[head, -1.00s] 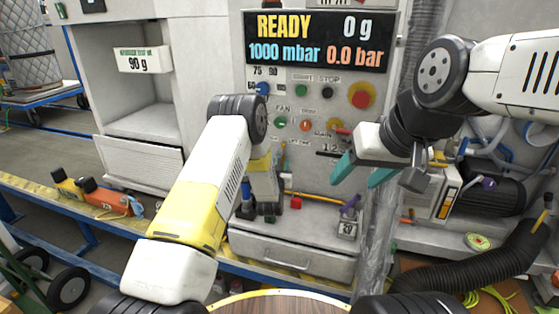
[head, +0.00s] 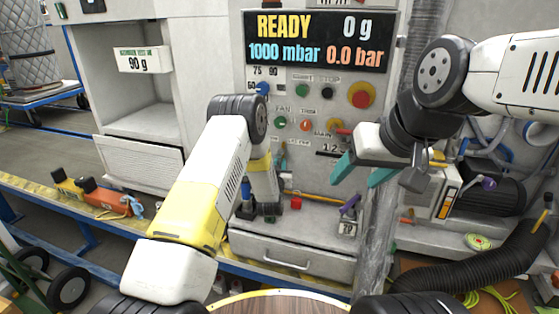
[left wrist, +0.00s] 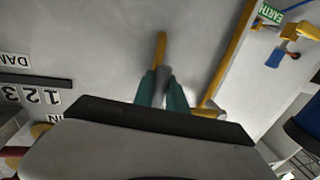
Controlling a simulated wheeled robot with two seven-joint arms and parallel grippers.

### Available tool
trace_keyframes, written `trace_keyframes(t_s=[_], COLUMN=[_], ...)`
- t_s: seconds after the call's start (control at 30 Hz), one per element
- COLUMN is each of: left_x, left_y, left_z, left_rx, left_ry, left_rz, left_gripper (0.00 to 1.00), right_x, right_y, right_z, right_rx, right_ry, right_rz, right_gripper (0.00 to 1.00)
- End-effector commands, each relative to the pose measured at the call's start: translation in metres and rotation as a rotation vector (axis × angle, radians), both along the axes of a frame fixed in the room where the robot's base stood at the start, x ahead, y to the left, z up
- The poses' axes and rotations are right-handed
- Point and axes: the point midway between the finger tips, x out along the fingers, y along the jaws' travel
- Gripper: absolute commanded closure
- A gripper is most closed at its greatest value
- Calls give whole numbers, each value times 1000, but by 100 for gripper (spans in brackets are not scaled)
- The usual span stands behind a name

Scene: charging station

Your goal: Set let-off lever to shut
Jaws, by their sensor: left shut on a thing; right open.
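In the left wrist view a slim orange-yellow lever (left wrist: 161,48) stands out against the grey panel, with a short grey cylinder (left wrist: 167,82) at its near end. My left gripper (left wrist: 162,85) is shut on the lever, one teal finger on each side. In the head view my left arm hides most of this spot, and only a bit of teal finger (head: 283,157) shows beside the panel. The lever's label cannot be read. My right gripper (head: 362,174) is open and empty in front of the panel's right side.
The display (head: 318,40) reads READY, 0 g, 1000 mbar and 0.0 bar. Buttons and a red stop knob (head: 361,95) sit below it. A yellow pipe (left wrist: 232,60) runs close right of the lever in the wrist view. A drawer (head: 290,257) is below the shelf.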

Motion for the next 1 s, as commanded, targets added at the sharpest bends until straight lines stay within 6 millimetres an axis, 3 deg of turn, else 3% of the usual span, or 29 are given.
trace_keyframes(t_s=[1.0], left_x=[-1], left_y=[-3], left_z=[0], left_rx=[-75], left_ry=[24], left_rz=[1], left_gripper=[100], right_x=[0], right_y=[0], right_z=[0], right_rx=[0], right_ry=[0], right_rz=[0], right_gripper=[40])
